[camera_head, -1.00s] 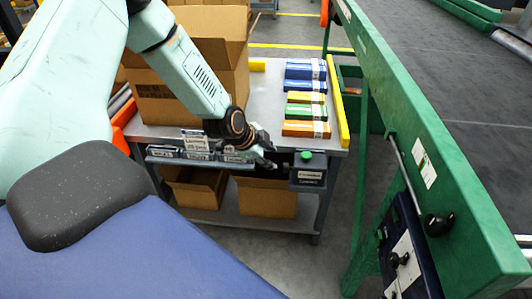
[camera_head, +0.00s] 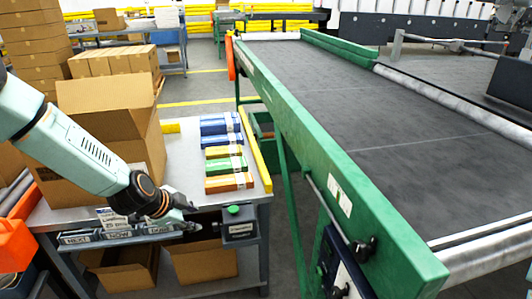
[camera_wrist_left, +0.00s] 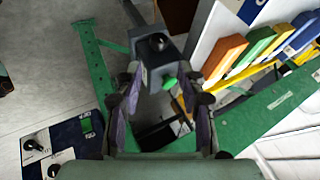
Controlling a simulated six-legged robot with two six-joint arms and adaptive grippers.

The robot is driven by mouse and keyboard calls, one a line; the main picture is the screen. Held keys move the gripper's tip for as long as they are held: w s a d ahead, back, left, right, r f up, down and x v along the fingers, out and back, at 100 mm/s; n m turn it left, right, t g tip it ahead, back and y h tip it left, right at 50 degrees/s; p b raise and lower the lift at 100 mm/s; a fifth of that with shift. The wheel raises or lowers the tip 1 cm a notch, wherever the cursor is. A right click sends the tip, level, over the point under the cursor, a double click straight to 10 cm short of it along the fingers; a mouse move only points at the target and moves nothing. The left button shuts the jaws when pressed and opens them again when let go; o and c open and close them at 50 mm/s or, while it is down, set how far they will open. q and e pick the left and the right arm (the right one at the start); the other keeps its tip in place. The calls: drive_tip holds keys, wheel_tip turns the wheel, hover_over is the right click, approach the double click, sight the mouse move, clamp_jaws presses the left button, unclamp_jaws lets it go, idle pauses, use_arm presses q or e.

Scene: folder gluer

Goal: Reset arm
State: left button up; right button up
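My left arm (camera_head: 88,150) comes in from the left in the head view. My left gripper (camera_head: 182,203) hangs over the front edge of the grey table (camera_head: 185,140), left of a small grey control box with a green button (camera_head: 233,210). In the left wrist view the two fingers of the left gripper (camera_wrist_left: 160,100) stand apart with nothing held between them. The green button (camera_wrist_left: 169,82) shows beyond the fingers, toward the right one.
An open cardboard box (camera_head: 120,125) and several colored carton stacks (camera_head: 226,150) stand on the table. A yellow rail (camera_head: 255,150) edges its right side. A green-framed conveyor (camera_head: 330,170) runs close on the right. Open cartons (camera_head: 203,262) sit on the lower shelf.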

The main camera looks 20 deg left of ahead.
use_arm(q)
drive_tip(key=s+d+f+n+g, duration=0.2)
drive_tip(key=s+d+f+n, duration=0.4)
drive_tip(key=s+d+n, duration=0.55)
drive_tip(key=s+d+f+g+p, duration=0.1)
drive_tip(key=s+f+g, duration=0.1)
drive_tip(key=s, duration=0.8)
drive_tip(key=s+d+f+g+y+p, duration=0.1)
drive_tip(key=s+d+f+g, duration=0.1)
drive_tip(key=s, duration=0.9)
drive_tip(key=shift+s+f+g, duration=0.2)
drive_tip(key=shift+f+g, duration=0.25)
drive_tip(key=shift+g, duration=0.05)
